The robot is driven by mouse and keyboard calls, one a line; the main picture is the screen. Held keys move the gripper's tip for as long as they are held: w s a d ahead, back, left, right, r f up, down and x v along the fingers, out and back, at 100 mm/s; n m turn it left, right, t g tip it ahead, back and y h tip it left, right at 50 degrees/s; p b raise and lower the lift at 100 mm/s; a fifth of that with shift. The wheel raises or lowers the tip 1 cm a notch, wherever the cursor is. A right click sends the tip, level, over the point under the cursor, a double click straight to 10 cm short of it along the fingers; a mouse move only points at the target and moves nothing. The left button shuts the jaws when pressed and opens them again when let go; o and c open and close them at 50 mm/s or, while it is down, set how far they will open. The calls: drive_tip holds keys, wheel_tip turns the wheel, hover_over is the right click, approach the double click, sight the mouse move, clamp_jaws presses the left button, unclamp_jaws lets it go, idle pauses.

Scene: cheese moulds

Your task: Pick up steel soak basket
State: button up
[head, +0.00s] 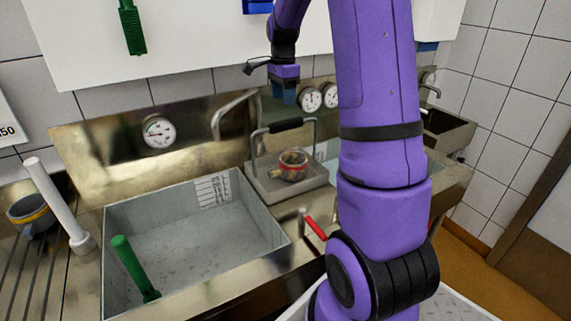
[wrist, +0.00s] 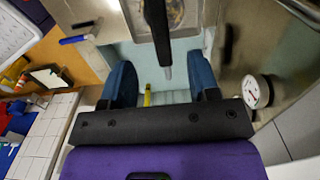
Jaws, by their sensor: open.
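The steel soak basket (head: 262,188) is a shallow grey metal tray with a tall arched frame and a black grip (head: 286,125) on top. It stands right of the large sink. A round mould with a red band (head: 293,166) sits in it. My gripper (head: 284,97) is above the black grip, with a small gap in the head view. In the wrist view the blue fingers of my open gripper (wrist: 162,78) are spread wide and empty. The black grip (wrist: 156,22) lies ahead of the gap between them, running up the picture.
A large metal sink (head: 200,250) holds a green-handled tool (head: 135,268). Dial gauges (head: 159,132) and a curved tap (head: 233,113) are along the back wall. A red-handled valve (head: 315,227) is in front of the basket. My arm hides part of the right side.

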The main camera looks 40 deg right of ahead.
sight(286, 121)
drive_tip(key=shift+d+f, duration=0.25)
drive_tip(key=shift+f, duration=0.2)
drive_tip(key=f, duration=1)
drive_tip(key=shift+s+d+f, duration=0.15)
drive_tip(key=shift+d, duration=0.05)
clamp_jaws()
